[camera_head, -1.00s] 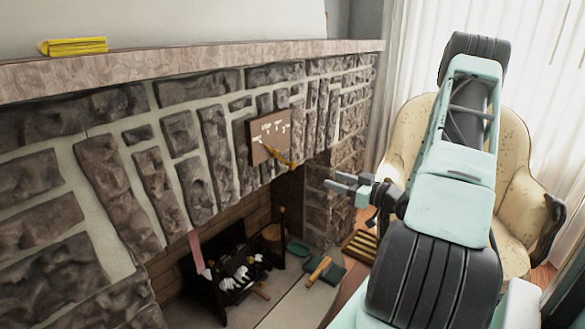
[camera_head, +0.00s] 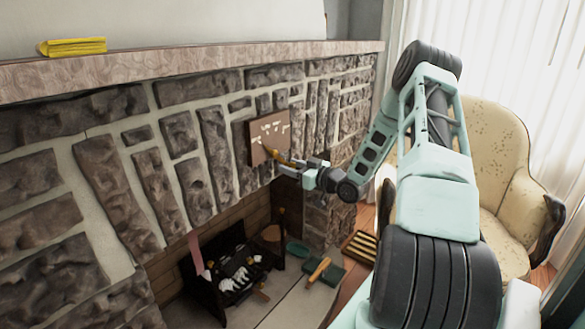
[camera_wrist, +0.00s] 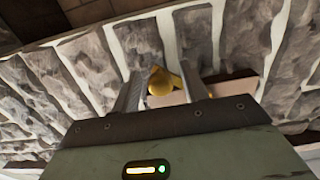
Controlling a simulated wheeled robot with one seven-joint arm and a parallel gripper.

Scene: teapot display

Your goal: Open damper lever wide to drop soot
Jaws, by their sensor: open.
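The brass-yellow damper lever (camera_head: 269,152) sticks out from a brown plate (camera_head: 258,131) with pale markings on the stone fireplace front. My gripper (camera_head: 283,162) is at the lever's outer end. In the wrist view, the rounded yellow lever end (camera_wrist: 161,82) lies between the two fingers of my gripper (camera_wrist: 163,74). The fingers are open, with gaps visible beside the lever end. Contact cannot be told. The head view partly hides the lever's outer end behind the gripper. No loose soot can be made out.
The firebox below holds a dark grate (camera_head: 240,278) with black and white pieces. A green dustpan-like item (camera_head: 328,275) with a wooden handle lies on the hearth. A cream armchair (camera_head: 500,165) stands right of my arm. A yellow block (camera_head: 72,47) lies on the mantel (camera_head: 190,63).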

